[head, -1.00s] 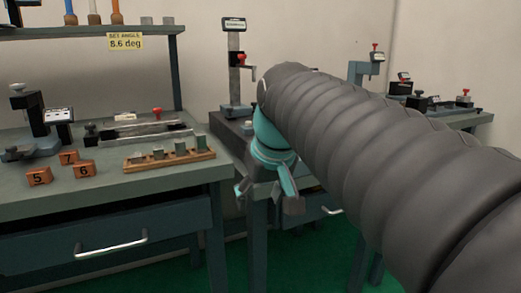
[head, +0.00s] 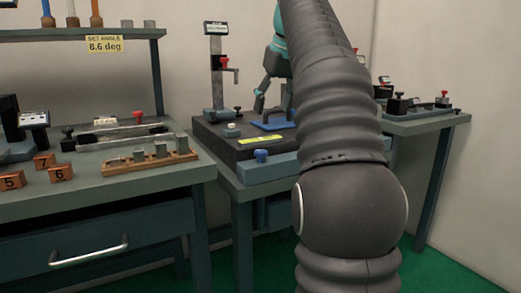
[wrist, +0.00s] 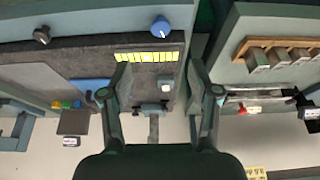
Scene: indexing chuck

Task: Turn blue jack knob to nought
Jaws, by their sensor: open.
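The blue jack knob (head: 261,155) stands on the front ledge of the dark plate's stand, near its left corner. In the wrist view, which looks upside down, the same blue knob (wrist: 160,27) is at the top middle, beyond the fingertips. Any mark or reading on it is too small to make out. My gripper (head: 262,98) is above the back part of the plate, apart from the knob. In the wrist view my gripper (wrist: 160,70) has its fingers spread wide, with nothing between them touching.
A black knob (wrist: 41,35) is on the same ledge. The left bench (head: 110,192) holds numbered orange blocks and a wooden rack. A gap separates the benches.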

